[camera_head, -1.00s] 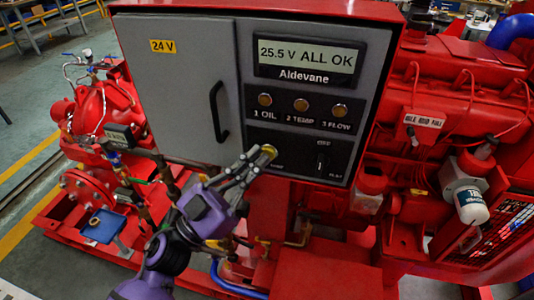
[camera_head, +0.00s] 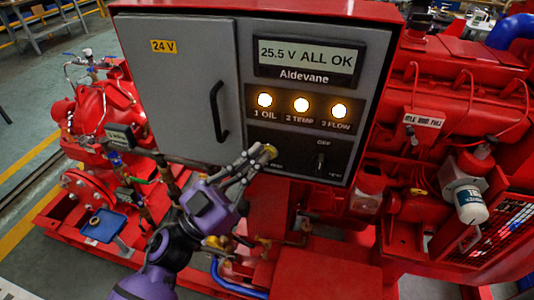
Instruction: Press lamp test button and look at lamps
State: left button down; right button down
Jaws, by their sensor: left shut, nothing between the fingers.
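The control panel (camera_head: 354,18) has a display (camera_head: 305,54) reading "25.5 V ALL OK" above the name Aldevane. Three lamps are lit bright: 1 OIL (camera_head: 265,100), 2 TEMP (camera_head: 301,104) and 3 FLOW (camera_head: 339,111). My left gripper (camera_head: 265,155) is shut, with its fingertips at the round lamp test button (camera_head: 271,150) on the lower black plate. The fingers partly cover the button and its label. They look to be touching it, though depth is hard to judge. My right gripper is not in view.
A rotary switch (camera_head: 320,162) sits right of the button. The grey cabinet door (camera_head: 180,90) with a black handle (camera_head: 217,111) is closed at left. Red engine parts and a white filter (camera_head: 469,203) stand at right; a red pump (camera_head: 105,110) is at left.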

pick_arm(q)
jog(key=shift+w, duration=0.1)
dwell(0.3)
jog(key=shift+s+a, duration=0.2)
jog(key=shift+s, duration=0.6)
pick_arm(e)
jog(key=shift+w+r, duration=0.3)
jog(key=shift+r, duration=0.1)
pick_arm(q)
jog(key=shift+p, duration=0.3)
